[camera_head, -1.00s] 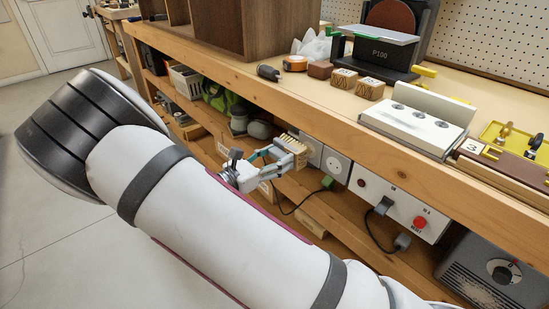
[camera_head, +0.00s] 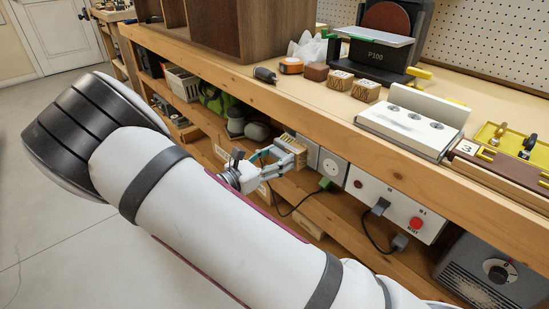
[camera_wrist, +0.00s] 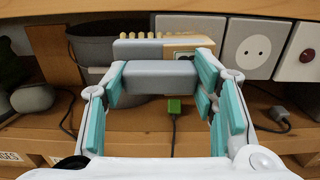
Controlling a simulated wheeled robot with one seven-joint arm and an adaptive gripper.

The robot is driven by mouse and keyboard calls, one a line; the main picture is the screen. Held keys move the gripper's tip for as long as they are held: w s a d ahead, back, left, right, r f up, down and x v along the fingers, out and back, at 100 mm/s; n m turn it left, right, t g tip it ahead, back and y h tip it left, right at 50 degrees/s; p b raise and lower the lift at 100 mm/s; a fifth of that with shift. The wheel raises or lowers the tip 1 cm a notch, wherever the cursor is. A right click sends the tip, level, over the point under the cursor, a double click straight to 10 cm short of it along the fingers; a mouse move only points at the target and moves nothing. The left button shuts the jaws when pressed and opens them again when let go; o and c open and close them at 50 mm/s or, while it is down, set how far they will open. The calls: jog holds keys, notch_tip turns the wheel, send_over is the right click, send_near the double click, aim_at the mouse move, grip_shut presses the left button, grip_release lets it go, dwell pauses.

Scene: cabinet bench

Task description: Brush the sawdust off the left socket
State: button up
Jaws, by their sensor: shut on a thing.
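My gripper (camera_wrist: 160,88) is shut on a brush, its fingers on either side of the grey block (camera_wrist: 158,76). In the head view the brush (camera_head: 292,148) is under the bench edge, held by my gripper (camera_head: 278,158). The left socket (camera_wrist: 183,24) is a white plate right behind the brush, its lower part mostly covered. I cannot tell whether the bristles touch it. A dark patch shows at the brush's right end. Sawdust cannot be made out.
A second white socket (camera_wrist: 249,47) sits just right, then a control panel (camera_head: 395,205) with a red button. A green plug (camera_wrist: 174,106) and cable hang below. A grey bin (camera_wrist: 100,45) stands left. The bench edge (camera_head: 300,112) overhangs.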

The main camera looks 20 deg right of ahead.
aim_at(297, 169)
jog(key=shift+w+d, duration=0.1)
jog(key=shift+d, duration=0.15)
jog(key=shift+s+d+p, duration=0.5)
jog(key=shift+s+p, duration=0.1)
jog(key=shift+s, duration=0.55)
jog(key=shift+s+d+p, duration=0.45)
jog(key=shift+s+p, duration=0.2)
jog(key=shift+s, duration=0.45)
jog(key=shift+s+d+p, duration=0.5)
jog(key=shift+s+p, duration=0.1)
jog(key=shift+s, duration=0.55)
jog(key=shift+p, duration=0.3)
jog(key=shift+w+a+r, duration=0.1)
jog(key=shift+w+a, duration=0.35)
jog(key=shift+w, duration=0.7)
jog(key=shift+w+a+f, duration=0.1)
jog(key=shift+w+a, duration=0.4)
jog(key=shift+w, duration=0.6)
jog(key=shift+w+a+r, duration=0.1)
jog(key=shift+w+a, duration=0.35)
jog(key=shift+w, duration=0.7)
jog(key=shift+s+r+p, duration=0.1)
jog(key=shift+s+p, duration=0.05)
jog(key=shift+p, duration=0.2)
